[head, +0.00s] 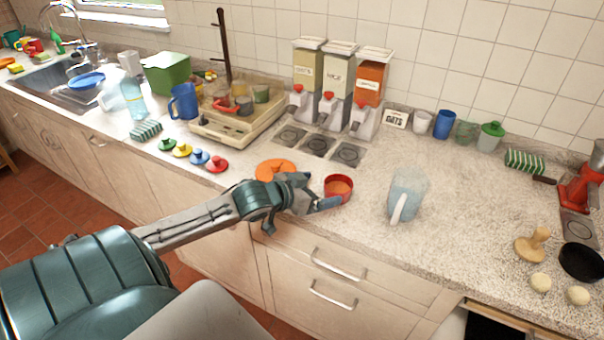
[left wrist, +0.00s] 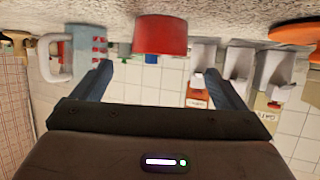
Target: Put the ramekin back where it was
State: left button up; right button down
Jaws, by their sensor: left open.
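The ramekin (head: 339,190), a small red cup with an orange inside, stands upright on the speckled counter near its front edge. It also shows upside down in the left wrist view (left wrist: 160,36), beyond the fingertips and roughly centred between them. My left gripper (head: 318,193) is open, just left of the ramekin. In the left wrist view its two fingers (left wrist: 157,84) are wide apart with nothing between them. I cannot tell whether a fingertip touches the ramekin. My right gripper is not in view.
An orange disc (head: 275,170) lies behind my left gripper. A pale blue jug (head: 408,192) stands to the right of the ramekin. Three dispensers (head: 338,80) stand at the back behind dark square plates (head: 318,146). Knobbed lids (head: 199,157) lie to the left.

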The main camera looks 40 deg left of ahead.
pick_arm(q)
jog(key=p+v, duration=0.1)
jog(key=v, duration=0.2)
jog(key=shift+s+r+p, duration=0.1)
jog(key=shift+r+p, duration=0.15)
jog(key=shift+p, duration=0.05)
jog(key=shift+s+a+r+p, duration=0.1)
jog(key=shift+s+r+p, duration=0.15)
jog(key=shift+s+p, duration=0.3)
jog(key=shift+s, duration=0.4)
